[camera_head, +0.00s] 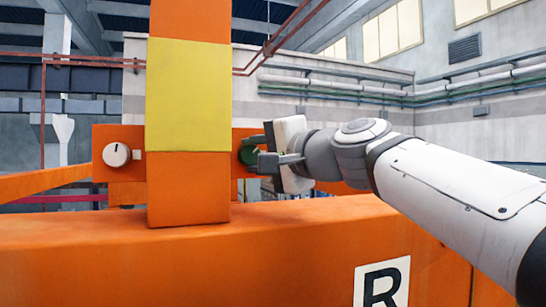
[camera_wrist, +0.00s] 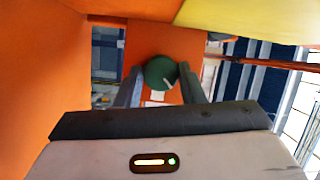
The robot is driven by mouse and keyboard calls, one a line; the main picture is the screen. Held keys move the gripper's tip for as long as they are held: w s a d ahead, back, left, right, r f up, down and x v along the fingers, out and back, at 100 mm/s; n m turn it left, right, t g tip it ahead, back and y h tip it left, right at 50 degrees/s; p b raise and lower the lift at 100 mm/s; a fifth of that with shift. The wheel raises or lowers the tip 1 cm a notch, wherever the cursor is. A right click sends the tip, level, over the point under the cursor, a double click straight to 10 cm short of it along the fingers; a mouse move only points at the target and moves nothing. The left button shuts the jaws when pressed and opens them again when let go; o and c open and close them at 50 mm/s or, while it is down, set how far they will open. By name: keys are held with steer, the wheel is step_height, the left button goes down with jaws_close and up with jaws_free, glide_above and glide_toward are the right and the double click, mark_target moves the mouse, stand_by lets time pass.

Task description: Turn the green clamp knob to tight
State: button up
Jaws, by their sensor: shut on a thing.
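The green clamp knob (camera_head: 247,155) sits on an orange plate just right of the orange and yellow post in the head view. In the wrist view the green knob (camera_wrist: 160,72) is round, with a pale pointer line slanting toward its lower right. A small white label shows just below it. My gripper (camera_head: 258,159) reaches in from the right, its two fingers at the knob. In the wrist view my gripper (camera_wrist: 161,84) has one finger on each side of the knob, shut on it. Part of the knob is hidden by the fingers in the head view.
A white knob (camera_head: 117,154) with a dark mark sits on the orange plate left of the post (camera_head: 188,100). A wide orange beam (camera_head: 120,250) with an "R" sign (camera_head: 382,284) runs below my arm. The post stands close to my gripper's left.

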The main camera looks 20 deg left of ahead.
steer(key=m+b, duration=0.2)
steer(key=f+m+t+y+b, duration=0.1)
steer(key=b, duration=0.2)
steer(key=shift+m, duration=0.4)
steer(key=m+t+b, duration=0.1)
steer(key=m+b, duration=0.1)
steer(key=m+t+b, duration=0.1)
steer(key=m, duration=0.2)
steer(key=shift+a+r+y+b, duration=0.1)
steer(key=shift+a+y+b, duration=0.05)
steer(key=shift+y+b, duration=0.2)
steer(key=shift+m, duration=0.4)
steer(key=o, duration=1)
steer(key=shift+r, duration=0.1)
steer(key=shift+s, duration=0.1)
steer(key=s+d+b, duration=0.3)
steer(key=s+d, duration=0.4)
steer(key=d, duration=0.4)
steer(key=shift+s+d, duration=0.1)
